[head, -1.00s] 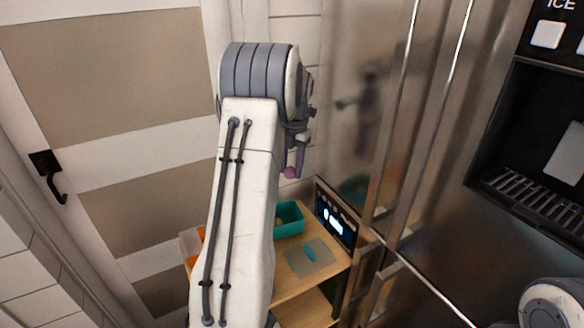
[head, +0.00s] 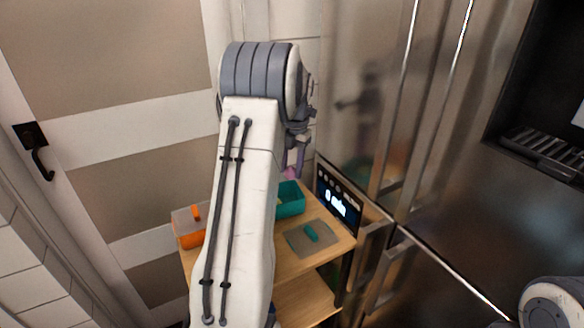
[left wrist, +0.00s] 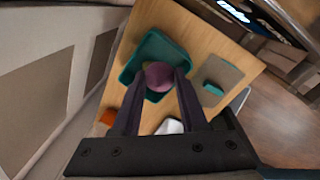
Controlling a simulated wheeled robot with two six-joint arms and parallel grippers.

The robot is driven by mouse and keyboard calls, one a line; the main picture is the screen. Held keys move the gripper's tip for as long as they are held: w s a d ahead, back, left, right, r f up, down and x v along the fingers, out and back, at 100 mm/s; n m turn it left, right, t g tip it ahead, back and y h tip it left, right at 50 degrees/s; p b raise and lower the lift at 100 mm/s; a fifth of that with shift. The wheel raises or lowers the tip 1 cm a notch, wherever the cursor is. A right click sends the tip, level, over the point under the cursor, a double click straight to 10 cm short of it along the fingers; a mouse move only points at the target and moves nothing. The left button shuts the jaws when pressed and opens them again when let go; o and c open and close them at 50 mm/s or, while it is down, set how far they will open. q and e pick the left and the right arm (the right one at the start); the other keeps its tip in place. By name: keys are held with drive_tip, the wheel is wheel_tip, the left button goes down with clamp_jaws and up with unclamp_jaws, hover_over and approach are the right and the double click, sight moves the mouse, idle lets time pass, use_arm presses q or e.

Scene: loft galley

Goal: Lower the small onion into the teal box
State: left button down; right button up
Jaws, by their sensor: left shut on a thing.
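The small onion (left wrist: 160,77) is round and purple. My left gripper (left wrist: 160,72) is shut on it, with one finger on each side. In the head view the onion (head: 290,173) shows as a pinkish spot below my left gripper (head: 296,160), partly behind my arm. The teal box (head: 291,205) is open-topped and stands on the wooden cart, partly hidden by my arm. In the left wrist view the onion overlaps the opening of the teal box (left wrist: 133,62); its height above the floor of the box is hard to tell. My right gripper is out of view.
A yellowish thing (left wrist: 148,66) shows inside the box. A grey mat (head: 300,243) with a teal piece (head: 311,232) lies beside it. An orange container (head: 190,238) stands at the left of the wooden cart (head: 290,268). A dark display (head: 338,205) and steel fridge (head: 440,190) bound the right.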

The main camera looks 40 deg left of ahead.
sight(292, 186)
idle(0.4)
use_arm(q)
drive_tip(key=shift+f+b, duration=1.4)
drive_tip(key=shift+f, duration=1.15)
drive_tip(key=shift+f+b, duration=0.4)
drive_tip(key=shift+f, duration=0.35)
drive_tip(key=shift+c, duration=1.8)
unclamp_jaws()
